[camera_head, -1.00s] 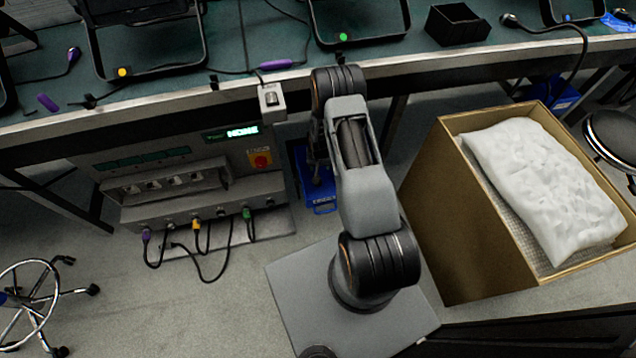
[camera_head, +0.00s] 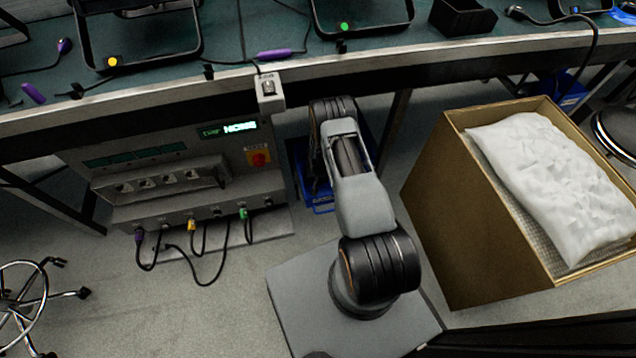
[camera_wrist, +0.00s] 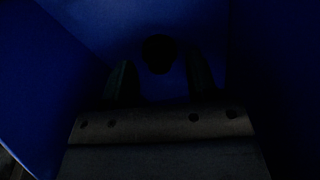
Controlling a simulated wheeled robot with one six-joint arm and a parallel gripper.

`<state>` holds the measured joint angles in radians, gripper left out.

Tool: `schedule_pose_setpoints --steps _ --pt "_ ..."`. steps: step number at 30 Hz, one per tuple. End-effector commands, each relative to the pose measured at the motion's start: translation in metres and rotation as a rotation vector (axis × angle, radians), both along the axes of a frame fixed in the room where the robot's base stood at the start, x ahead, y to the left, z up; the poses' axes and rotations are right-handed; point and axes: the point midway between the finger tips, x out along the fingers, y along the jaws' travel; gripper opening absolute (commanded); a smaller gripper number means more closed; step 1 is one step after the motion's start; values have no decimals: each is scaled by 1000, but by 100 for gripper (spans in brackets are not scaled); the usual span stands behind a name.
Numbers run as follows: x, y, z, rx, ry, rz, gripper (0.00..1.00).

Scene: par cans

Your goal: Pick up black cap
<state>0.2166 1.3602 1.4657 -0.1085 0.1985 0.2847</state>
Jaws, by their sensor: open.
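A round black cap (camera_wrist: 159,54) is in the wrist view, low in a dark blue bin (camera_wrist: 60,70). My gripper (camera_wrist: 162,76) is inside the bin with its two fingers apart. The cap shows between and just beyond the fingertips, and nothing is between the fingers that I can make out. The picture is very dark, so I cannot tell whether a finger touches the cap. In the head view the blue bin (camera_head: 318,203) is partly hidden behind my arm, under the bench. My gripper is hidden there.
Blue walls stand close on both sides of my gripper. The green bench (camera_head: 225,45) lies above the bin. A grey test unit (camera_head: 175,170) with plugged cables is left of my arm. A large cardboard box (camera_head: 430,200) holding a white wrapped bundle (camera_head: 545,180) is to the right.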

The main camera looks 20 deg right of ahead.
Motion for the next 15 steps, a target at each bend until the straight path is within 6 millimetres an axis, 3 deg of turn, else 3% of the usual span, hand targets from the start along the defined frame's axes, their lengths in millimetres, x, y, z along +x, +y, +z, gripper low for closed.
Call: schedule_pose_setpoints --steps 11,15 --pt "1 -1 -9 0 -1 0 53" --pt "1 -1 -9 0 -1 0 40"
